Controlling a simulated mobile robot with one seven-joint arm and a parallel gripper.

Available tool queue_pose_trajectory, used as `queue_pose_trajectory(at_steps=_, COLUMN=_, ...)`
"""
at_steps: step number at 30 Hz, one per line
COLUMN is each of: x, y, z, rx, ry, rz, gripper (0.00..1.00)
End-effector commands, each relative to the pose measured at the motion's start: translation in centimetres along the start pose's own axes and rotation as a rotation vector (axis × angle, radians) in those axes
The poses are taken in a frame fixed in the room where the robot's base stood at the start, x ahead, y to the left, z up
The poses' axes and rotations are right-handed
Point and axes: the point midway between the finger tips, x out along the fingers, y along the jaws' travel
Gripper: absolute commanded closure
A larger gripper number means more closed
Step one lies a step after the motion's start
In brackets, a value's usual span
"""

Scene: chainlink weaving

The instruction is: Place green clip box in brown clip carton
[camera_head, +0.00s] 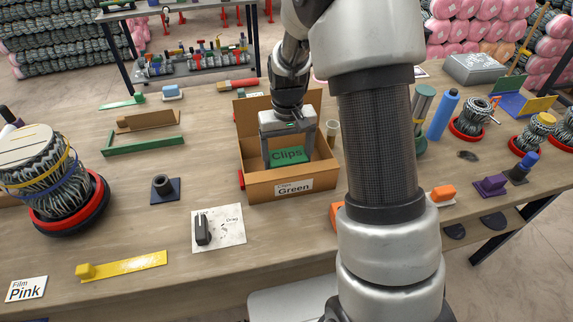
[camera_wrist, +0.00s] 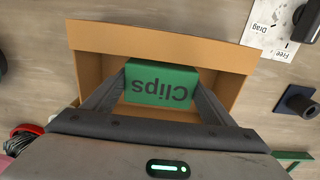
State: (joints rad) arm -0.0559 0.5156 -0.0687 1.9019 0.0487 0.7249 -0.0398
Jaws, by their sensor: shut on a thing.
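The green clip box (camera_head: 288,156), marked "Clips", is between the fingers of my gripper (camera_head: 288,158). My gripper is shut on it. The box is within the outline of the open brown clip carton (camera_head: 262,187), which has a "Green" label on its front wall. In the wrist view, the green box (camera_wrist: 158,82) lies between both fingertips (camera_wrist: 158,88), with the brown carton (camera_wrist: 160,38) around it. I cannot tell whether the box touches the carton's floor.
A white card with a dark knob (camera_head: 204,229) lies in front of the carton. A dark post on a square base (camera_head: 164,188) and a green frame (camera_head: 143,144) are to the left. A pale cylinder (camera_head: 332,133) stands close to the carton's right side.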

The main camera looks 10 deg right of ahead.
Motion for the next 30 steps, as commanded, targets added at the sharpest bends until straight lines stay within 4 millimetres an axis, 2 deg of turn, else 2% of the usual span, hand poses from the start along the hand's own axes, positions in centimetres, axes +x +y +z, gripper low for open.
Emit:
queue_pose_trajectory(at_steps=6, x=3.0, y=0.0, z=0.1, rx=0.0, ry=-0.003, rz=0.0, gripper=0.51)
queue_pose_trajectory(at_steps=18, x=3.7, y=0.0, z=0.0, rx=0.0, ry=0.001, rz=0.0, gripper=0.51)
queue_pose_trajectory(at_steps=19, x=3.6, y=0.0, z=0.0, rx=0.0, ry=0.0, rz=0.0, gripper=0.17)
queue_pose_trajectory(at_steps=21, x=3.6, y=0.0, z=0.0, rx=0.0, ry=0.0, rz=0.0, gripper=0.05)
queue_pose_trajectory(at_steps=30, x=3.5, y=0.0, z=0.0, rx=0.0, ry=0.0, rz=0.0, gripper=0.03)
